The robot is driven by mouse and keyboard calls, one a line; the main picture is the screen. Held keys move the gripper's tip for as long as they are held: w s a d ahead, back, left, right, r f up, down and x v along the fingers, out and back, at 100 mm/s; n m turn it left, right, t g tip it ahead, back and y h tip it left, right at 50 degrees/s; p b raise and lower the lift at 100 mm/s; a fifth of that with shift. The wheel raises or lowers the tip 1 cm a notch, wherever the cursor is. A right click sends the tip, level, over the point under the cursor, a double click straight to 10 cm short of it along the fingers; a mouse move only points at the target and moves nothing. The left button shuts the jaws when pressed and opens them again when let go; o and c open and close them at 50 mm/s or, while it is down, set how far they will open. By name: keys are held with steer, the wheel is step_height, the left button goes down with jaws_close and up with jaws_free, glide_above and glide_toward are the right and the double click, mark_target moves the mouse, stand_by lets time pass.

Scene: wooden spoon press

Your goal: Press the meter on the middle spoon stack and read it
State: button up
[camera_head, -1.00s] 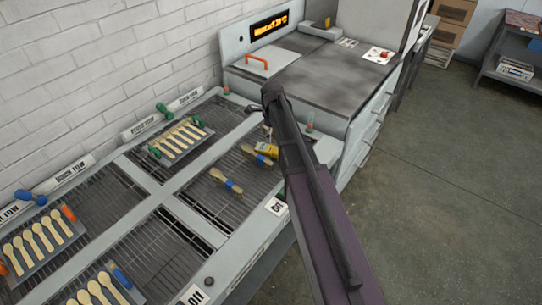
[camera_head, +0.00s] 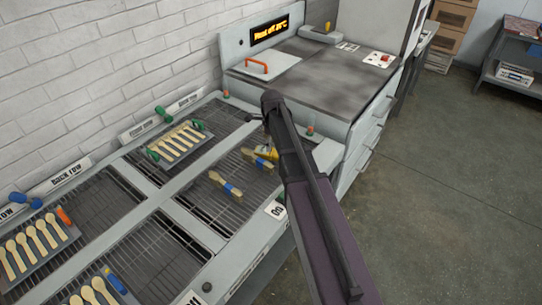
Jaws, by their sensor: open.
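A spoon stack with a blue band (camera_head: 226,186) lies on the right part of the wire rack. A second banded stack (camera_head: 257,158) lies behind it, partly covered by my arm. A yellow meter (camera_head: 266,153) shows at this second stack, its right side hidden behind my arm; I cannot tell whether it touches the spoons. Any further stack is hidden. My gripper (camera_head: 267,124) is open, just above the meter in the picture, and only a small dark part of it shows beside my arm.
Trays of pale spoons stand on the rack (camera_head: 160,206): one at the back (camera_head: 178,141), others at left.

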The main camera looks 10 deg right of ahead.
mark_target(272, 155)
steer(key=shift+a+f+b, duration=0.2)
steer(key=shift+f+b, duration=2.1)
steer(key=shift+f, duration=0.15)
steer(key=c, duration=1.2)
